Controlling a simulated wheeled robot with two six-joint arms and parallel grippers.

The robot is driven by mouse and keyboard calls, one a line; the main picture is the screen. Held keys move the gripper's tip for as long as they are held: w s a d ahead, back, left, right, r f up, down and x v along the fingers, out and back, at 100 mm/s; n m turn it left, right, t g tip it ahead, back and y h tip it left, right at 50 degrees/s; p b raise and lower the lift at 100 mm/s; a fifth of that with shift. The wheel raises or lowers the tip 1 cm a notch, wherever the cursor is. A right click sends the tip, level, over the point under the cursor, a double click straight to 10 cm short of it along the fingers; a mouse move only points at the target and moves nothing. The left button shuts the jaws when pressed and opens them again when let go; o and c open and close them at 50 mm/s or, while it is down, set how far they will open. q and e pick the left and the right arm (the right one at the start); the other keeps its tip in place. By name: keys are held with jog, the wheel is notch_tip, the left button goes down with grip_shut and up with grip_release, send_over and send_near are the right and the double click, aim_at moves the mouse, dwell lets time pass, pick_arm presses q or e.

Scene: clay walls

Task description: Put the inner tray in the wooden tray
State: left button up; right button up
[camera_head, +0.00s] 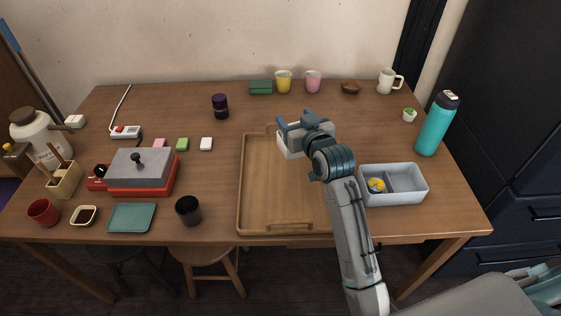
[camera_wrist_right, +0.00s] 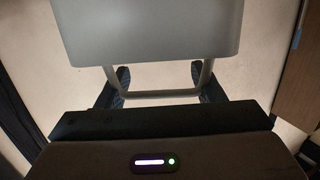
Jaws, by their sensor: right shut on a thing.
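The inner tray (camera_head: 291,150), a small white box, is over the far right part of the wooden tray (camera_head: 262,205). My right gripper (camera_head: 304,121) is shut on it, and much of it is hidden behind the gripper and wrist. In the right wrist view the pale inner tray (camera_wrist_right: 150,35) fills the top, with a thin loop handle (camera_wrist_right: 160,95) between the fingers of my right gripper (camera_wrist_right: 160,75). I cannot tell whether the inner tray touches the wooden tray's floor. The wooden tray lies flat on the table. My left gripper is not in view.
A grey divided box (camera_head: 408,197) with a yellow thing in it stands right of the wooden tray. A black cup (camera_head: 188,210) stands left of it. Mugs (camera_head: 283,81) and a green box (camera_head: 260,87) stand behind. A teal bottle (camera_head: 435,128) stands at the right.

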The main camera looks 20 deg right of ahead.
jog(key=f, duration=0.5)
jog(key=shift+w, duration=0.25)
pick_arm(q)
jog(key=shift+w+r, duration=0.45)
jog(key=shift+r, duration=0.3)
pick_arm(e)
jog(key=shift+f, duration=2.35)
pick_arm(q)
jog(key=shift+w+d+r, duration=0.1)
pick_arm(e)
jog(key=o, duration=1.2)
jog(key=shift+f, duration=0.1)
jog(key=shift+r, duration=0.2)
jog(key=s, duration=0.6)
jog(key=shift+s+d+r+b, duration=0.15)
jog(key=shift+d+r+b, duration=0.05)
jog(key=shift+r+b, duration=0.2)
jog(key=shift+s, duration=0.5)
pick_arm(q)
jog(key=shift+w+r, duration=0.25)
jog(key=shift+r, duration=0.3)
pick_arm(e)
jog(key=shift+r, duration=0.1)
